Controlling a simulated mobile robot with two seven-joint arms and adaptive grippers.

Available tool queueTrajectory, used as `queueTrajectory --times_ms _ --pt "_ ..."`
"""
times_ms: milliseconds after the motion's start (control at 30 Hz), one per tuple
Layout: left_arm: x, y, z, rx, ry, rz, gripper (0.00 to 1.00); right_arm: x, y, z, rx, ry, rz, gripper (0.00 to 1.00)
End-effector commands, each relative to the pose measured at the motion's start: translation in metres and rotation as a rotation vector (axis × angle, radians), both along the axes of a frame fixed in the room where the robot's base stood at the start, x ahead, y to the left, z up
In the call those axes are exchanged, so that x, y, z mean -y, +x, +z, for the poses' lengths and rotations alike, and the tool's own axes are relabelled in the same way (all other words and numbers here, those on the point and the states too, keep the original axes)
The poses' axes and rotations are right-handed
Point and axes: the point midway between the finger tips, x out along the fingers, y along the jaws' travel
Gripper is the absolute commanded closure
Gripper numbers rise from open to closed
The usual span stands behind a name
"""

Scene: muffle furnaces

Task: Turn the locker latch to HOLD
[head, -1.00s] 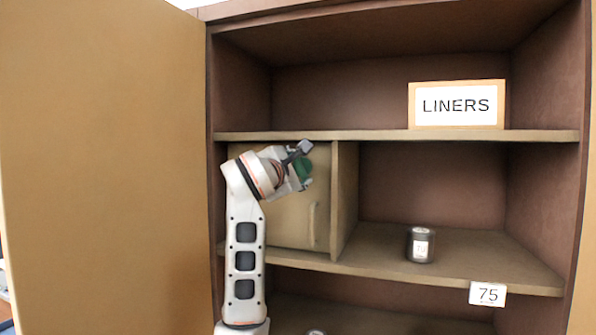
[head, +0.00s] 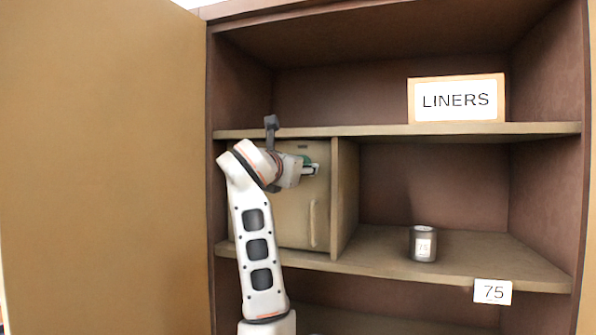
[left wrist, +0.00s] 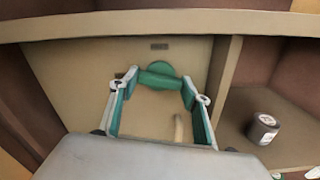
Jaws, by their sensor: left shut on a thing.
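The small locker door (head: 296,220) is a tan panel in the left part of the middle shelf, and it is closed. Its green latch, a round disc with a bar, shows in the left wrist view (left wrist: 158,77), just below a small dark plate (left wrist: 159,46) too small to read. In the head view, only some green of the latch shows behind my wrist. My left gripper (left wrist: 160,82) is shut on the latch bar, one finger at each end. The bar lies roughly level across the left wrist picture. My right gripper is in neither view.
A pale upright handle (head: 313,224) is on the locker door below the latch. A divider (head: 343,195) stands right of the door. A dark labelled jar (head: 422,244) sits on the shelf to the right. A LINERS sign (head: 456,99) stands above. The open cabinet door (head: 105,170) is at left.

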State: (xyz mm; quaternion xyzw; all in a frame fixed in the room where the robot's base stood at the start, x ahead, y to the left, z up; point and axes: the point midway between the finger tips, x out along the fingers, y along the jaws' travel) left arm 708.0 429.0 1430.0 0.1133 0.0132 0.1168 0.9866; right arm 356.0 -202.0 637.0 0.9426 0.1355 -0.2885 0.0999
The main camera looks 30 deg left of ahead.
Motion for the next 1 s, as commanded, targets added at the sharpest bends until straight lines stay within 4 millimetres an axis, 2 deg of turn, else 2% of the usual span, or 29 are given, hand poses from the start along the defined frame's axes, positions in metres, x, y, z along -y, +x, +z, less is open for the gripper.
queueTrajectory --times_ms 400,1000 --pt "0.0005 0.0006 -0.0014 0.047 -0.205 -0.001 0.74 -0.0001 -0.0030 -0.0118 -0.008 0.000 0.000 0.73" --pt "0.0002 0.0005 -0.0008 0.056 -0.241 -0.001 0.75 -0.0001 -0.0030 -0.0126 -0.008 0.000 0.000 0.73"
